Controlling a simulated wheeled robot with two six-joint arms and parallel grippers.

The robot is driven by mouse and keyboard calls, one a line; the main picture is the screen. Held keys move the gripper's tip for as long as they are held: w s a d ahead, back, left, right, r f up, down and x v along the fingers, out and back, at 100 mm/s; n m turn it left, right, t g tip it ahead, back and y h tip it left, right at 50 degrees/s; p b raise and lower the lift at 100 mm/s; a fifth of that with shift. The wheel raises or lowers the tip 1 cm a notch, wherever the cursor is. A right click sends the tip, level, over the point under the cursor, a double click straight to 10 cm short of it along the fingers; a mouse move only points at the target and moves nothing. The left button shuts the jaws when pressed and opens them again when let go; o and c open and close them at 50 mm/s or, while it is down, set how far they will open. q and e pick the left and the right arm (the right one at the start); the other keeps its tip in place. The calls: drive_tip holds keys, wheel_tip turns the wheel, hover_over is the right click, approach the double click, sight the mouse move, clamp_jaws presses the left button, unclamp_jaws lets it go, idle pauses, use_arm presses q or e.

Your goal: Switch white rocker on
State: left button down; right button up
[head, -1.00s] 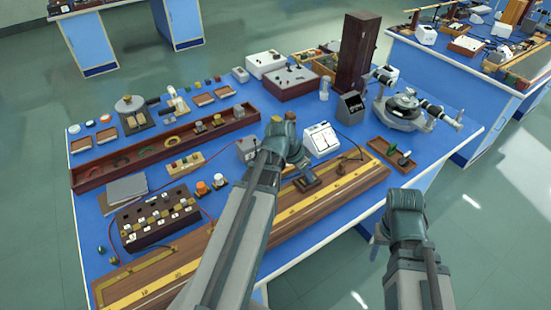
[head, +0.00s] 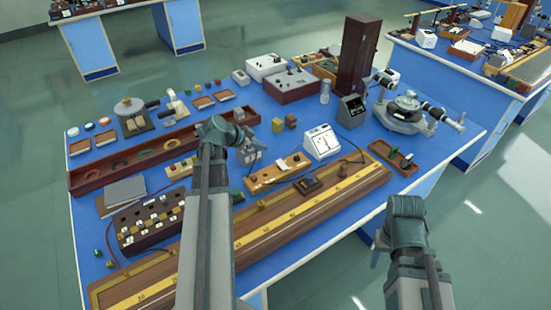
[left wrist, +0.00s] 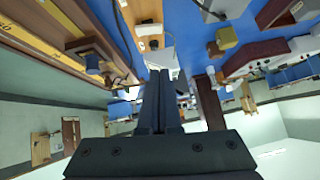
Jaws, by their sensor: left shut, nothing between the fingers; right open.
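A white rocker (head: 281,165) sits on a long light-wood base (head: 262,182) with dark knobs, in front of the white meter. In the left wrist view the wooden base (left wrist: 152,44) and a white rocker-like part (left wrist: 150,29) show beyond the fingertips. I cannot tell which way the rocker is tipped. My left gripper (head: 256,142) is left of and above the base, apart from it; its fingers (left wrist: 160,74) are shut and empty. My right gripper (head: 381,238) is low at the table's front right edge, away from the base, its fingers largely hidden behind my wrist.
A white meter (head: 321,143) stands behind the base, and a dark block (head: 307,184) lies in front. A long wooden rail (head: 330,195) runs along the front. A spectrometer (head: 404,110) stands at right.

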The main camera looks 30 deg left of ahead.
use_arm(q)
drive_tip(key=b, duration=0.8)
hover_over(279, 160)
drive_tip(key=s, duration=0.2)
wheel_tip(279, 160, down, 8)
drive_tip(key=shift+d, duration=0.15)
drive_tip(key=shift+s+f+b, duration=0.1)
drive_tip(key=shift+f+b, duration=0.4)
drive_tip(key=shift+f, duration=0.05)
drive_tip(key=shift+a+f+b, duration=0.25)
drive_tip(key=shift+f+b, duration=0.7)
drive_tip(key=shift+b, duration=0.05)
drive_tip(key=shift+w+a+f+h+b, duration=0.3)
drive_tip(key=shift+a+f+b, duration=0.05)
drive_tip(key=shift+f+b, duration=0.2)
drive_tip(key=shift+s+d+r, duration=0.2)
drive_tip(key=shift+s, duration=0.05)
drive_tip(key=shift+d+p, duration=0.1)
drive_tip(key=shift+p, duration=0.2)
